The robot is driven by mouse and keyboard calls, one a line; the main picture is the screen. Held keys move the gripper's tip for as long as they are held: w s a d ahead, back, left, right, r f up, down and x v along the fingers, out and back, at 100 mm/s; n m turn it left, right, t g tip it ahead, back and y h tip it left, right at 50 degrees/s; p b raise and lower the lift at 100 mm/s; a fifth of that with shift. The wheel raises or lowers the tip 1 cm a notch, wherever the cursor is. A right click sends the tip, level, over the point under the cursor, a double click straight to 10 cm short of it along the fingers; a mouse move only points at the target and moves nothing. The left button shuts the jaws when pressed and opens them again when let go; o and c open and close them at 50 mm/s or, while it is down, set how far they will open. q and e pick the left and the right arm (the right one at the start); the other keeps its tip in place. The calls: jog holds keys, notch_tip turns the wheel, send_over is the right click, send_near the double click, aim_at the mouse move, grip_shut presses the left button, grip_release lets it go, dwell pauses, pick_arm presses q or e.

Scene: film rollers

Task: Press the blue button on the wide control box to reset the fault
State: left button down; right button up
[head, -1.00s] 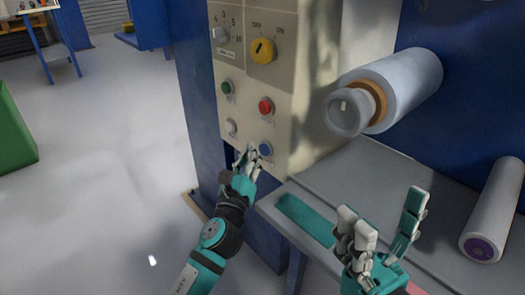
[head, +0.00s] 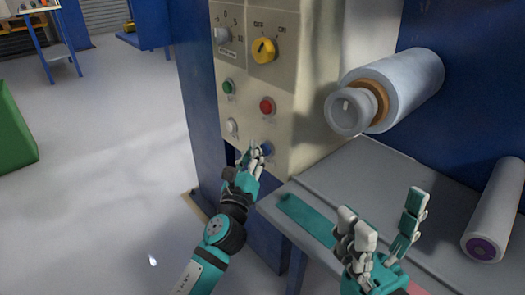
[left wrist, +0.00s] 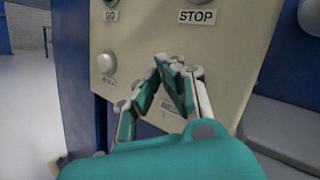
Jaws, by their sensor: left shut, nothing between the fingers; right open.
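The wide control box (head: 285,110) is a cream panel on a blue machine. Its blue button (head: 267,149) sits at the lower right of the panel, partly covered by my left fingertips in the head view. My left gripper (head: 258,154) is shut and empty, its tips at the blue button; I cannot tell whether they touch or press it. In the left wrist view the closed fingers (left wrist: 178,62) hide the button, below the STOP label. My right gripper (head: 385,225) is open and empty over the grey table, away from the box.
The panel also carries a green button (head: 229,86), a red button (head: 267,105), a white button (head: 232,126) and a yellow knob (head: 264,50). A film roller (head: 400,85) juts out to the right. Another roll (head: 495,215) lies on the grey table (head: 385,165).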

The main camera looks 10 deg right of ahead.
pick_arm(q)
jog(key=shift+d, duration=0.7)
jog(key=shift+s+f, duration=0.15)
jog(key=shift+s, duration=0.05)
jog(key=shift+s+a+p, duration=0.4)
jog(key=shift+s+a, duration=0.1)
jog(key=shift+a, duration=0.05)
jog(key=shift+a, duration=0.1)
